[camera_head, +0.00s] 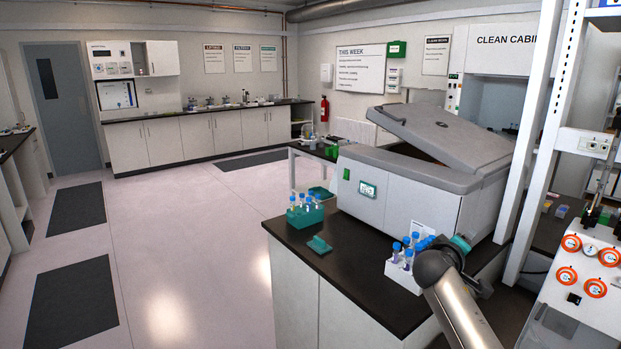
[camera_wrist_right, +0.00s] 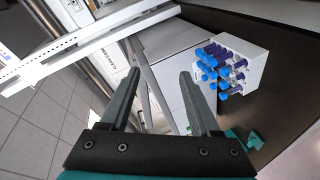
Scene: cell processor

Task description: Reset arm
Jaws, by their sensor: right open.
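My right arm comes in at the lower right of the head view, with its wrist beside the white tube rack (camera_head: 403,277). My right gripper (camera_wrist_right: 160,62) is open and empty in the right wrist view, its two dark fingers spread apart. The same white rack (camera_wrist_right: 258,62), with several blue-capped tubes, stands to the right of the fingers in that view, apart from them. In the head view my wrist hides part of the rack's right side. My left gripper is not in view.
A grey centrifuge (camera_head: 400,190) with its lid tilted partly open stands on the dark bench (camera_head: 345,262). A green rack (camera_head: 305,215) with blue-capped tubes and a small green piece (camera_head: 319,244) are at the bench's left. White posts (camera_head: 530,140) and an orange-dialled panel (camera_head: 580,275) stand at right.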

